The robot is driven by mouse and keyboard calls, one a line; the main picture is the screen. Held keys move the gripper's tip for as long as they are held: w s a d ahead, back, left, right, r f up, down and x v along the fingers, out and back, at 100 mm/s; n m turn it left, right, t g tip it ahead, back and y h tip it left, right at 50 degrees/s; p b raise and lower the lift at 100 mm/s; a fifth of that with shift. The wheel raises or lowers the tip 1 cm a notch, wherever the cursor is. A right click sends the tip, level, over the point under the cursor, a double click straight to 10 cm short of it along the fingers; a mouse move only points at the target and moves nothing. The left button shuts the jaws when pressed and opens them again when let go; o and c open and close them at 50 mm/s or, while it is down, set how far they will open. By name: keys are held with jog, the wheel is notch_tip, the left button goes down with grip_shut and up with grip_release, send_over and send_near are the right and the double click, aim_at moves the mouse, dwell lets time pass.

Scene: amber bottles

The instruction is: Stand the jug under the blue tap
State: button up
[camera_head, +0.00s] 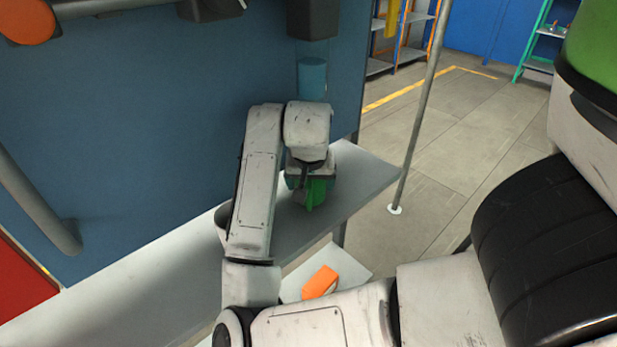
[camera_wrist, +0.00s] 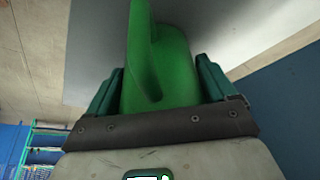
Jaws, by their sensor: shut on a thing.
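The green jug (camera_head: 315,192) shows just below the end of my arm in the head view, over the grey shelf. In the wrist view the jug (camera_wrist: 175,65) fills the space between the two teal fingers, its handle towards the camera. My gripper (camera_wrist: 160,75) is shut on it. My wrist hides much of the jug in the head view, and I cannot tell whether its base touches the shelf. A blue cylinder (camera_head: 312,78), which looks like the blue tap, is beneath a dark block on the blue wall, beyond my wrist in the picture.
The grey shelf (camera_head: 365,175) runs along the blue wall. An orange object (camera_head: 320,283) lies on a pale surface (camera_head: 345,262) lower down. A thin grey pole (camera_head: 425,110) stands right of the shelf.

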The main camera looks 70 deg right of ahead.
jog(key=shift+s+r, duration=0.1)
jog(key=shift+d+f, duration=0.1)
jog(key=shift+f, duration=0.15)
jog(key=o, duration=0.9)
jog(key=shift+r, duration=0.15)
jog(key=shift+r, duration=0.25)
jog(key=v, duration=0.2)
jog(key=shift+r, duration=0.3)
jog(key=s+a, duration=0.1)
jog(key=a, duration=0.3)
jog(key=s+a+b, duration=0.1)
jog(key=a, duration=0.3)
jog(key=a+b, duration=0.1)
jog(key=a, duration=0.3)
jog(key=shift+s+a, duration=0.1)
jog(key=shift+s, duration=0.3)
